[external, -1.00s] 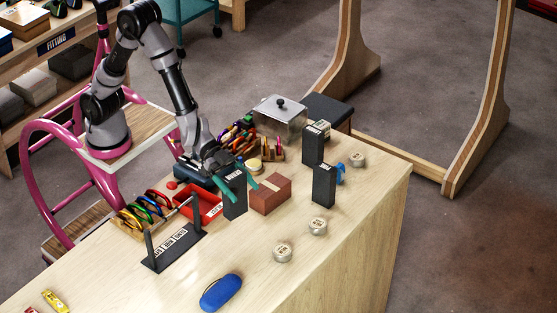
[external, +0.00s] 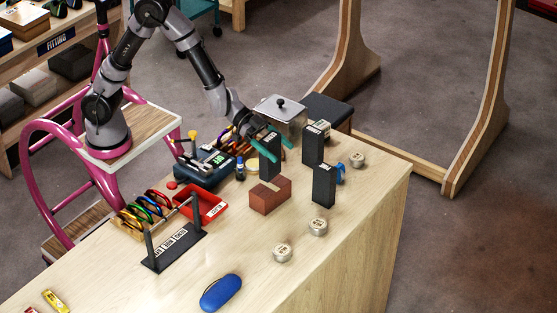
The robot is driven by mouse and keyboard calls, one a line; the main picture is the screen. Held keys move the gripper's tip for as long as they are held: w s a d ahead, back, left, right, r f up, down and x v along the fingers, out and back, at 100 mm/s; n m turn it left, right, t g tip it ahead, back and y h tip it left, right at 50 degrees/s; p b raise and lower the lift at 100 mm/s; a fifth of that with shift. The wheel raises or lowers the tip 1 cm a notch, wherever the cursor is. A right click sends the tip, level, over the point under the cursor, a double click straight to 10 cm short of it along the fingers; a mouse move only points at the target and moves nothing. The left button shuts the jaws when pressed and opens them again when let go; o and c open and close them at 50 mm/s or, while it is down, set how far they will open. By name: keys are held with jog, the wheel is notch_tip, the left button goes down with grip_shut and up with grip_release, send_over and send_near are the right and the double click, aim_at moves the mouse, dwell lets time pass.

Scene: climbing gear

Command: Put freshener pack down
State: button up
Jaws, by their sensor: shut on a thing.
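A tall black pack with a white label (external: 270,163), which I take to be the freshener pack, is upright in my gripper (external: 271,146). The teal fingers are shut on its upper part, one on either side. It shows just behind the reddish-brown block (external: 270,196); I cannot tell whether its bottom touches the table. Two similar black packs stand upright to its right, one farther back (external: 313,147) and one nearer (external: 324,186).
A lidded metal box (external: 281,119) stands behind. A blue device (external: 205,166), small blue bottle (external: 240,169) and red tray (external: 212,205) are to the left. Round tins (external: 318,227) lie on the right. The table's (external: 340,255) front right is mostly clear.

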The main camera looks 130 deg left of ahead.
aim_at(268, 170)
jog(key=shift+f, duration=2.05)
jog(key=o, duration=1.2)
jog(key=shift+c, duration=0.2)
